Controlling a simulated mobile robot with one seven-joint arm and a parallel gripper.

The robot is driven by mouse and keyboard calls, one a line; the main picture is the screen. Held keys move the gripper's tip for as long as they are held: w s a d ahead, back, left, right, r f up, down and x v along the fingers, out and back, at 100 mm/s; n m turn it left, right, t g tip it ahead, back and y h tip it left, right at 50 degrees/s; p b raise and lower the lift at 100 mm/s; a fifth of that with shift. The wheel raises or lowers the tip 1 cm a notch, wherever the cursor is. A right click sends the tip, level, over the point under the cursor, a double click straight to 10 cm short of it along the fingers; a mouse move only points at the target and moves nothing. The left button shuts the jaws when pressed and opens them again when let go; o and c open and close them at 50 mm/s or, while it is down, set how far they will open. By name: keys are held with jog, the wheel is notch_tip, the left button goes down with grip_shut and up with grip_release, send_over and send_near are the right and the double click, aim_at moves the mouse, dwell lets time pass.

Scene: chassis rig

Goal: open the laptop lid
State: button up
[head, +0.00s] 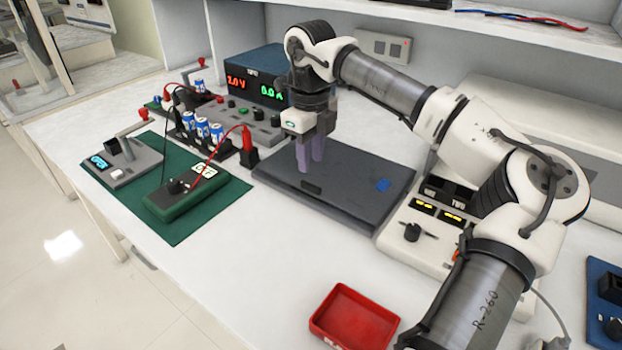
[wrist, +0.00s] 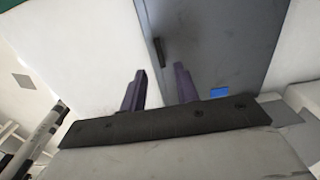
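The laptop (head: 345,180) is a dark grey, flat slab lying shut on the white bench in the head view. A blue sticker (head: 382,185) is on its lid, and a dark notch (head: 312,188) is at its front edge. My gripper (head: 311,162) points down over the front left part of the lid, near the notch. Its two purple fingers are apart with nothing between them. In the wrist view, the fingers (wrist: 160,72) show below the laptop's edge (wrist: 215,45), with the notch just above them. I cannot tell whether the fingertips touch the lid.
A power supply (head: 258,75) with lit digits stands behind left. Blue-white cans (head: 203,128) and a green multimeter (head: 185,192) on a green mat (head: 175,228) are left. A red tray (head: 355,318) is in front.

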aim_at(310, 185)
notch_tip(310, 185, down, 6)
jog(key=shift+f, duration=0.2)
grip_shut()
dwell(0.4)
